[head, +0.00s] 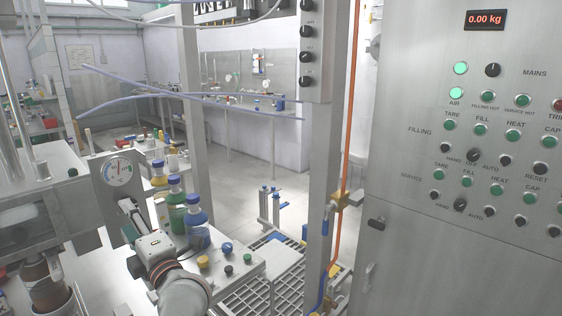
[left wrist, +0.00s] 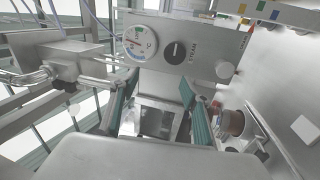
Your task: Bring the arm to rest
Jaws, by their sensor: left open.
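My left arm comes in at the bottom of the head view, and its gripper (head: 128,208) points away towards a metal box with a round gauge (head: 118,172). In the left wrist view the two teal-padded fingers of the gripper (left wrist: 158,92) stand apart with nothing held between them. Beyond them is a steel panel (left wrist: 205,65) with the gauge (left wrist: 140,42) and a black knob marked STEAM (left wrist: 175,51). A square metal part (left wrist: 155,122) shows between the fingers. I cannot tell whether the fingers touch anything. My right gripper is not in view.
Bottles with blue caps (head: 196,218) stand close to the right of my left gripper. A large control cabinet (head: 440,265) reading 0.00 kg fills the right side. A steel post (head: 322,190) and white grating (head: 245,295) lie between. Open floor (head: 255,205) shows behind.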

